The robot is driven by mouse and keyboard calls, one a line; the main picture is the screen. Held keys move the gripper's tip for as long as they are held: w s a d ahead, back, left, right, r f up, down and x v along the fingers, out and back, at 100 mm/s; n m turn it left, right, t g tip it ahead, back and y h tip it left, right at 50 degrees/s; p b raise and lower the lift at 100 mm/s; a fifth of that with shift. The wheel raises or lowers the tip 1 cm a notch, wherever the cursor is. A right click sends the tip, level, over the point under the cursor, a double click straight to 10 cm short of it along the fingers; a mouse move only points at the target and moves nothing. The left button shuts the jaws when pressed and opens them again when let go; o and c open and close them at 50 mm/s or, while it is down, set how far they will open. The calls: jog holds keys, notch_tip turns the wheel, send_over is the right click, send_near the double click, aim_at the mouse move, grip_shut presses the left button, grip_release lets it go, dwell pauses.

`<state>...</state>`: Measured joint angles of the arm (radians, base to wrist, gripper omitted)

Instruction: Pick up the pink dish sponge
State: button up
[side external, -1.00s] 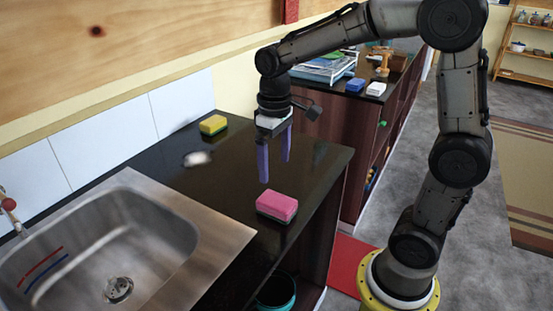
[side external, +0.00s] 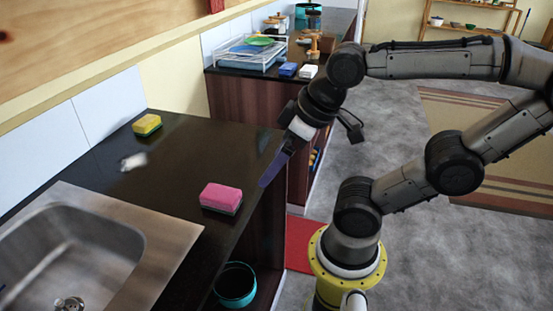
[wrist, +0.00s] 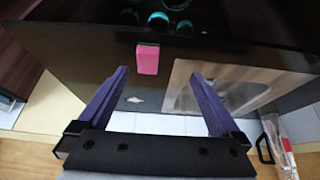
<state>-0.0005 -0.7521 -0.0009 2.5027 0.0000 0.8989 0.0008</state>
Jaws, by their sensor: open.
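The pink dish sponge (side external: 221,197) lies flat on the dark counter (side external: 200,155), near its front edge and right of the sink. It has a dark underside layer. My gripper (side external: 272,172) is tilted, right of the sponge and near the counter's right edge, clearly apart from it. In the wrist view the sponge (wrist: 148,58) shows beyond the two purple fingers, between their lines. The gripper (wrist: 162,78) is open, with nothing between the fingers.
A steel sink (side external: 75,245) is left of the sponge. A yellow sponge (side external: 147,125) and a blurred whitish item (side external: 133,161) lie farther back. A second counter behind holds a dish rack (side external: 252,54), a blue sponge (side external: 288,69) and a white sponge (side external: 308,71). A teal bucket (side external: 236,284) stands below.

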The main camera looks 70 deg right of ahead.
jog(key=shift+s, duration=0.1)
dwell(0.3)
notch_tip(320, 180, up, 2)
jog(key=w, duration=0.2)
jog(key=g, duration=0.5)
send_over(230, 195)
notch_tip(230, 195, down, 3)
jog(key=shift+g, duration=0.3)
jog(key=f, duration=0.8)
jog(key=shift+w+d+f, duration=0.2)
jog(key=shift+d+f, duration=0.05)
jog(key=shift+d, duration=0.05)
jog(key=shift+s+a+f, duration=0.1)
jog(key=shift+a+f, duration=0.05)
jog(key=shift+f, duration=1.35)
jog(key=shift+s+a+f, duration=0.1)
jog(key=shift+a+f, duration=0.05)
jog(key=shift+f, duration=1.3)
